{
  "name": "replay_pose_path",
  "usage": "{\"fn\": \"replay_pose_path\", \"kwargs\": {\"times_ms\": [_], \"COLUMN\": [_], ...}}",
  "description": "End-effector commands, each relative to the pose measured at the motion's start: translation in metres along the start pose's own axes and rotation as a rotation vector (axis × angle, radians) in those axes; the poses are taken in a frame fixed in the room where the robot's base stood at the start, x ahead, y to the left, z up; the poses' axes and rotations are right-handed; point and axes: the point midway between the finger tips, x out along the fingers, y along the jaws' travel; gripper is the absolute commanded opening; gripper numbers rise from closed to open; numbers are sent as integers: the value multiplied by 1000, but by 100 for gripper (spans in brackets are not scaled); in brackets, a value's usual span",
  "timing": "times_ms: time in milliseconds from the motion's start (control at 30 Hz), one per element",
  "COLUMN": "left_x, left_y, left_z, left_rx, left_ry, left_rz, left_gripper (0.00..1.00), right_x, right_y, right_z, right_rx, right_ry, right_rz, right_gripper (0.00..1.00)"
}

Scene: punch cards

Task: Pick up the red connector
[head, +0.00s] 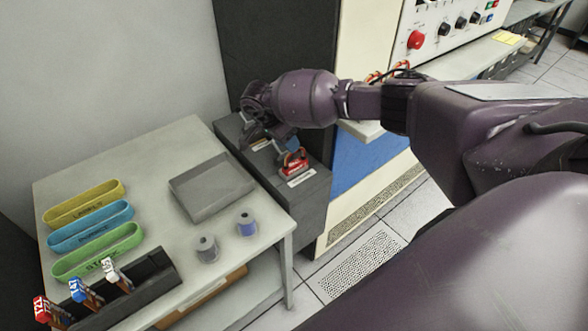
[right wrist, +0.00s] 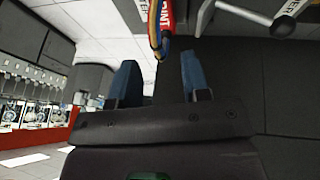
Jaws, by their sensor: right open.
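A red connector (head: 293,164) with a white label sits on top of the dark grey cabinet, right of the table. It also shows at the top of the right wrist view (right wrist: 167,14), with coloured wires hanging from it. My right gripper (head: 274,143) is over the cabinet top, just behind the connector, and hides part of that surface. In the right wrist view its two blue fingers (right wrist: 160,82) stand apart with nothing between them; the connector is beyond their tips. Another red-ended connector (head: 42,309) stands by the dark rack at lower left. My left gripper is out of view.
The table (head: 152,160) holds a grey tray (head: 212,187), yellow (head: 84,204), blue (head: 90,227) and green (head: 97,251) bins, two spools (head: 246,224), and a dark rack (head: 130,290) with blue and white connectors. A tall cabinet with a control panel (head: 448,25) stands behind my right arm.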

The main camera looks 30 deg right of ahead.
Motion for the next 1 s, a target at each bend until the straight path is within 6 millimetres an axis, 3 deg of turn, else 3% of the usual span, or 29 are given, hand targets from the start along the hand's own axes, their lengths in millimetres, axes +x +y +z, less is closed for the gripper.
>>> {"fn": "replay_pose_path", "kwargs": {"times_ms": [400, 667, 933, 1000], "left_x": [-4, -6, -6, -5], "left_y": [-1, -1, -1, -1], "left_z": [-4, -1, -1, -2], "left_rx": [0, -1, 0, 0], "left_ry": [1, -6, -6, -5], "left_rz": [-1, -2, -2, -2], "left_gripper": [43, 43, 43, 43], "right_x": [46, 50, 49, 49], "right_y": [2, 2, 2, 2], "right_z": [-2, -2, -2, -2], "right_rx": [1, 0, 0, 0], "right_ry": [-1, -1, -1, -1], "right_rz": [0, -1, -1, -1], "right_gripper": [43, 43, 2, 0]}}
